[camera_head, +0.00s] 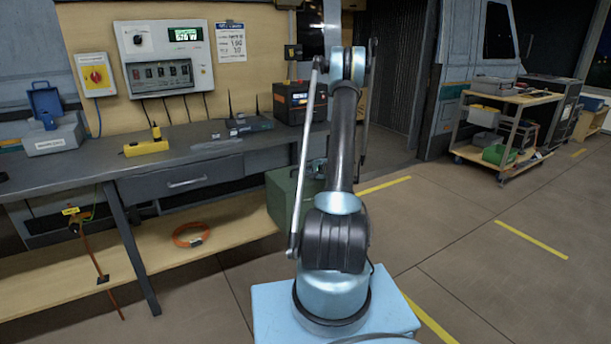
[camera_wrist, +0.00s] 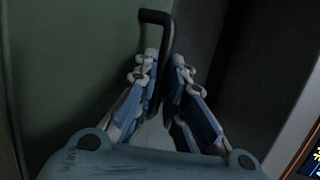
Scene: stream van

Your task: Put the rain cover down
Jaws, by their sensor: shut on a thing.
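The rain cover seems to be the dark green box-like thing (camera_head: 283,198), which hangs or stands in front of the workbench, partly hidden behind my arm. In the wrist view, its green face (camera_wrist: 75,60) fills the left side, with a black bent handle (camera_wrist: 157,17) on it. My gripper (camera_wrist: 165,68) is shut on this handle, with a finger on each side. In the head view, my gripper is mostly hidden behind my arm. I cannot tell whether the cover's underside touches anything.
The workbench (camera_head: 75,172) holds a yellow device (camera_head: 146,147), a router (camera_head: 248,124) and a black-and-orange unit (camera_head: 299,103). An orange cable coil (camera_head: 190,235) lies on the lower shelf. A loaded trolley (camera_head: 503,130) stands at right. The floor (camera_head: 480,235) between is clear.

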